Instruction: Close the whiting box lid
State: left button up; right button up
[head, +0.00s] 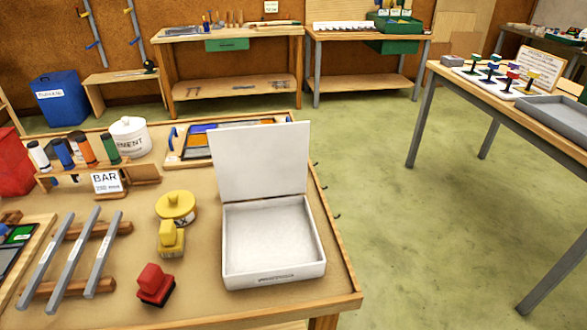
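The whiting box is a white rectangular box (270,235) near the front right corner of the wooden workbench. Its lid (260,160) stands open, roughly upright along the box's back edge. The inside of the box looks pale and shows nothing in it. A small dark label marks its front wall. Neither of my grippers shows in the head view.
Left of the box are a yellow round tin (176,206), a yellow block-shaped item (171,239) and a red-handled block (155,283). Behind the lid lies a framed coloured panel (196,143). A white cement tub (129,137) stands further left.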

aim_at(259, 160)
jog(key=l+z, duration=0.45)
jog(key=i+l+z, duration=0.2)
jog(key=l+z, duration=0.25)
jog(key=i+l+u, duration=0.3)
jog(key=i+l, duration=0.4)
jog(key=i+l+u, duration=0.25)
jog(key=i+l, duration=0.45)
jog(key=l, duration=0.15)
jog(key=i+j+u, duration=0.1)
jog(key=i+u, duration=0.6)
jog(key=u, duration=0.25)
jog(key=i+l+u, duration=0.1)
jog(key=i+u, duration=0.35)
jog(key=i+l+u, duration=0.2)
jog(key=u, duration=0.3)
jog(key=i+u, duration=0.15)
jog(key=u, duration=0.35)
jog(key=i+l+u, duration=0.1)
jog(key=u, duration=0.4)
jog(key=i+l+u, duration=0.2)
jog(key=u, duration=0.3)
jog(key=i+l+u, duration=0.1)
jog(key=u, duration=0.35)
jog(key=l+u, duration=0.45)
jog(key=k, duration=0.3)
